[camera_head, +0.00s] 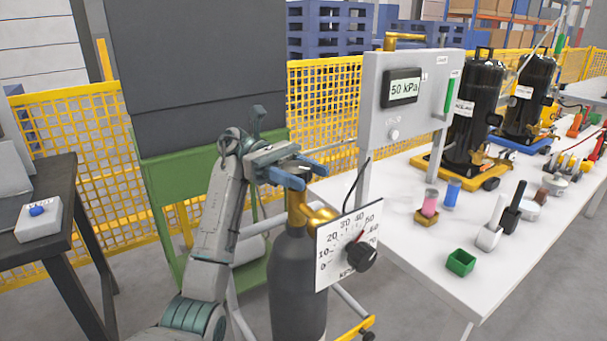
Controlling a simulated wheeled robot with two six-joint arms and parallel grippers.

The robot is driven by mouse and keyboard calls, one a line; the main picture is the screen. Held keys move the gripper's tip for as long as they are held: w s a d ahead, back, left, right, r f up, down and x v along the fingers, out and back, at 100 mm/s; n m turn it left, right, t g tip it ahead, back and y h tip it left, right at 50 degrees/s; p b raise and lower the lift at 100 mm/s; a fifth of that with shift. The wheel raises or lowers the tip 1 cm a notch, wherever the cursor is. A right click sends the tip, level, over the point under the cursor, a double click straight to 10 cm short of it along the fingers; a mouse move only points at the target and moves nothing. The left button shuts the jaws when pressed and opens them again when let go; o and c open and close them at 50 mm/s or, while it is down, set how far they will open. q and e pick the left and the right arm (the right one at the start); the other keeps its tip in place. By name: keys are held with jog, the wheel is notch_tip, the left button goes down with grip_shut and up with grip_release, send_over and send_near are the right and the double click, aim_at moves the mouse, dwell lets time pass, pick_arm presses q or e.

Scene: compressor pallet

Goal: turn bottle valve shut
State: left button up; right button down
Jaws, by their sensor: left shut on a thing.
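A dark grey gas bottle (297,285) stands upright in the middle foreground, with a brass valve (298,208) on its top. A white dial plate (335,240) with a red needle and a black knob (362,257) sits in front of the valve, at its right. My left gripper (300,178) is at the top of the valve, its blue fingers on either side and shut on the valve top. The fingers hide most of the valve's handle. My right gripper is not in view.
A grey panel reading 50 kPa (404,88) stands behind the bottle. Yellow mesh fencing (75,160) runs behind.

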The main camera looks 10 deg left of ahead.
aim_at(303, 169)
pick_arm(q)
jog(key=o, duration=1)
jog(key=shift+r, duration=0.25)
notch_tip(303, 169, up, 3)
jog(key=shift+f+b, duration=0.2)
jog(key=shift+b, duration=0.1)
jog(key=s+d, duration=0.1)
jog(key=s, duration=0.4)
jog(key=s+d+r+b, duration=0.1)
jog(key=s, duration=0.4)
jog(key=s+d, duration=0.1)
jog(key=s, duration=0.5)
jog(key=shift+r+b, duration=0.3)
jog(key=shift+r, duration=0.1)
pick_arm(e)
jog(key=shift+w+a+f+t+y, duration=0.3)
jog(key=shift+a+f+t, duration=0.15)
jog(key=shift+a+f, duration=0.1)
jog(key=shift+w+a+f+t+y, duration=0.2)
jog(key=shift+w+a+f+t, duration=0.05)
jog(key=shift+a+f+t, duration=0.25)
pick_arm(q)
jog(key=shift+w, duration=0.1)
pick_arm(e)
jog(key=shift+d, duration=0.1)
